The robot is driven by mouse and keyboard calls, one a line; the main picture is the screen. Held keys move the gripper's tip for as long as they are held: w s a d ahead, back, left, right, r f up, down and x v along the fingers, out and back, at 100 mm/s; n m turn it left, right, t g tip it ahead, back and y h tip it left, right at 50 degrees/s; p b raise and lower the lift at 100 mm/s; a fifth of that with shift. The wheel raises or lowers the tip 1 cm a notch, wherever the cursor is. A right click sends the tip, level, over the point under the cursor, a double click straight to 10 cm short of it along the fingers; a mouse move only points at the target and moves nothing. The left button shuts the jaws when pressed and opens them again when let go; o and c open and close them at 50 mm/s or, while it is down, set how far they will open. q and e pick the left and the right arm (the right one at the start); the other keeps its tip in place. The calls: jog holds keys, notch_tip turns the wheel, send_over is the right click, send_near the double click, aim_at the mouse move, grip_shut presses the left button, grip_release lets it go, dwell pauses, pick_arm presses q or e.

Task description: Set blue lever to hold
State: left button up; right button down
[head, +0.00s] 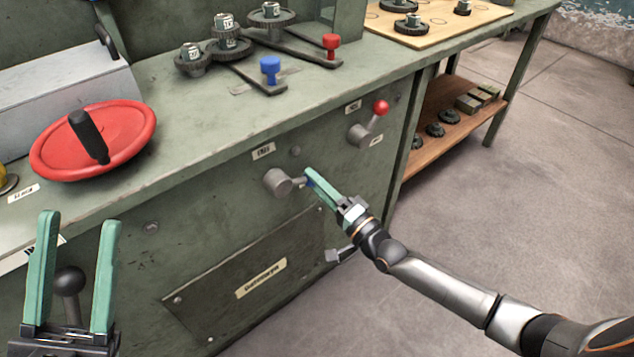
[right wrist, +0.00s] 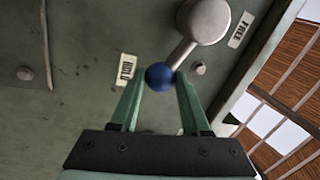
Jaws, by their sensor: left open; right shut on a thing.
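The blue lever has a grey round hub (head: 279,182) on the green front panel. In the right wrist view its arm runs from the hub (right wrist: 203,20) to a blue ball knob (right wrist: 159,77). The knob is beside the HOLD label (right wrist: 127,70), and the FREE label (right wrist: 242,30) is by the hub. In the head view the lever points right, and its knob is mostly hidden by my right gripper (head: 310,180). That gripper is shut on the blue knob, one finger on each side. My left gripper (head: 80,224) is open and empty at lower left.
A red-knobbed lever (head: 380,108) is on the panel to the right. A red handwheel (head: 60,145) and blue (head: 270,68) and red (head: 331,43) handles are on the bench top. A dark ball knob (head: 69,281) shows behind my left gripper. Open floor lies right.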

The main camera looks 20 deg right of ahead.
jog(key=shift+f, duration=0.15)
jog(key=shift+c, duration=1.9)
grip_release()
jog(key=shift+s, duration=0.1)
jog(key=p+v, duration=0.2)
jog(key=v, duration=1)
jog(key=shift+s+p, duration=0.15)
jog(key=shift+p, duration=0.15)
